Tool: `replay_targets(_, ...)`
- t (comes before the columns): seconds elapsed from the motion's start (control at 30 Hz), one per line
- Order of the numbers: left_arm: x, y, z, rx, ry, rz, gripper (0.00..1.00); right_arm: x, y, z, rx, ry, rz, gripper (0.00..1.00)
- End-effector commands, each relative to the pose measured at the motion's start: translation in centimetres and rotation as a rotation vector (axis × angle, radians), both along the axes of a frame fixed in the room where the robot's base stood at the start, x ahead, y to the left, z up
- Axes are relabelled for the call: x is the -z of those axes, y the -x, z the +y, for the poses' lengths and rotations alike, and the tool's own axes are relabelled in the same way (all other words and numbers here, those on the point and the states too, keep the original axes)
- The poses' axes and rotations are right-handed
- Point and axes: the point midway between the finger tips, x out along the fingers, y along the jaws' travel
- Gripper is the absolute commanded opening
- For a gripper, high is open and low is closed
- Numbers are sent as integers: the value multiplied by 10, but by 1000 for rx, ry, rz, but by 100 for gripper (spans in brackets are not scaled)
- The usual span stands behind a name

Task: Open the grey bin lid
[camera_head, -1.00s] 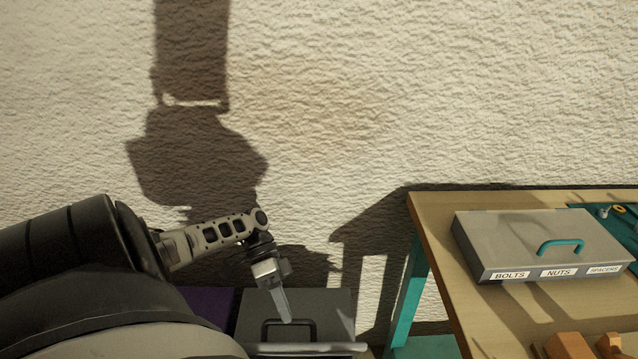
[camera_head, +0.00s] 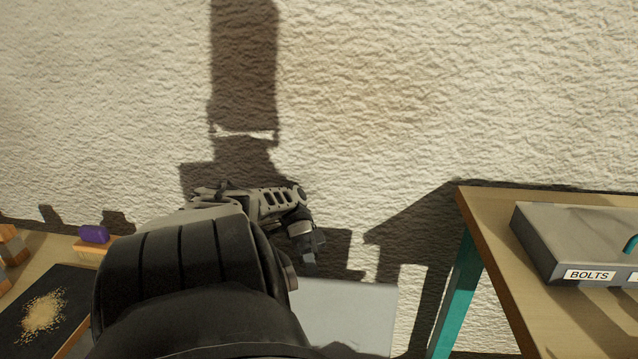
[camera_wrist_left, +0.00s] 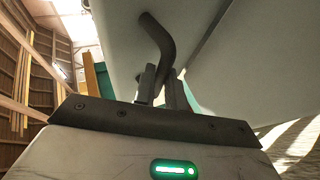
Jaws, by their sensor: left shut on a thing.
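The grey bin lid (camera_head: 350,315) shows in the head view at the lower middle as a pale flat panel, partly behind my left arm. It looks tilted, but how far I cannot tell. In the left wrist view the lid (camera_wrist_left: 112,35) is a broad pale surface, with a dark curved handle (camera_wrist_left: 160,42) on it. My left gripper (camera_wrist_left: 165,92) is shut on this handle. In the head view my left gripper (camera_head: 309,262) reaches down at the lid's far left; the handle is hidden there. The bin's body is hidden too. My right gripper is not in view.
A wooden table with teal legs (camera_head: 457,290) stands at right, bearing a grey box labelled BOLTS (camera_head: 570,240). At left, a surface holds a dark tray with tan grains (camera_head: 42,312) and a purple block (camera_head: 93,234). A rough wall (camera_head: 400,100) is close behind.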

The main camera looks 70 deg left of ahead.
Motion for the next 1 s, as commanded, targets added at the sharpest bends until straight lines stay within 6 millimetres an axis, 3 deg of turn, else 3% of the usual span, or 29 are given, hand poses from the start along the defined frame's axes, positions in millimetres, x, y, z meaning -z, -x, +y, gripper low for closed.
replay_targets(0.03,13,7,-2,7,-2,33,0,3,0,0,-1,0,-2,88)
replay_targets(0.43,11,7,-3,9,6,35,0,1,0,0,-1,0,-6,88)
replay_targets(0.47,11,7,-3,9,6,35,15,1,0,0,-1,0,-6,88)
replay_targets(0.53,10,7,-3,9,7,34,34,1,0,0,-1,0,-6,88)
replay_targets(0.87,3,5,-1,8,6,25,34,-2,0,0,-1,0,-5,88)
replay_targets(1.0,-16,6,-2,9,6,27,34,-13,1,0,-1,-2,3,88)
